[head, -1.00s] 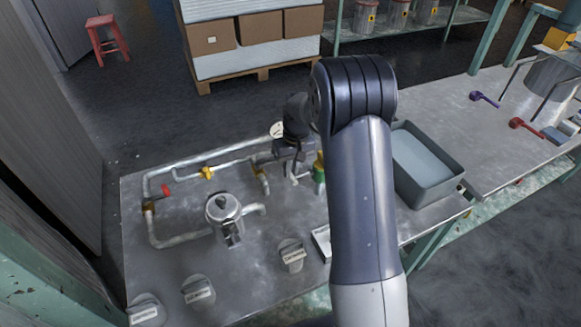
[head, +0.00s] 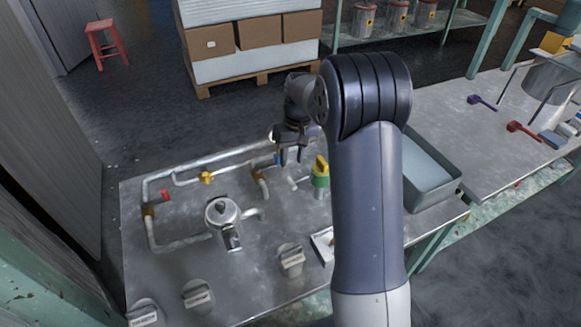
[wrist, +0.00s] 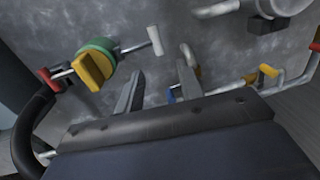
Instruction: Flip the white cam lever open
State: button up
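A white lever (wrist: 155,40) shows in the wrist view at the end of a short rod beside a green and yellow fitting (wrist: 95,62). In the head view a pale piece that looks like the same lever (head: 300,182) lies just left of that fitting (head: 320,177). My gripper (head: 291,160) hangs fingers-down above the pipework, up and left of the fitting. In the wrist view my gripper (wrist: 158,82) has its two fingers well apart with nothing between them. The white lever is beyond the fingertips, apart from them.
Pipes with a yellow handle (head: 206,177) and a red handle (head: 165,195) run along the left of the bench. A metal canister (head: 222,212) stands in front of them. A grey tray (head: 432,180) is at the right.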

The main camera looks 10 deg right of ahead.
aim_at(289, 177)
jog(key=r, duration=0.4)
jog(key=shift+d+r, duration=0.25)
jog(key=f, duration=0.3)
jog(key=a+f, duration=0.1)
jog(key=f, duration=0.3)
jog(key=f+b, duration=0.1)
jog(key=f, duration=0.3)
jog(key=shift+s+a+f, duration=0.1)
jog(key=shift+a+f, duration=0.05)
jog(key=shift+a+f+h+b, duration=0.1)
jog(key=shift+f+h+b, duration=0.05)
jog(key=shift+h+b, duration=0.45)
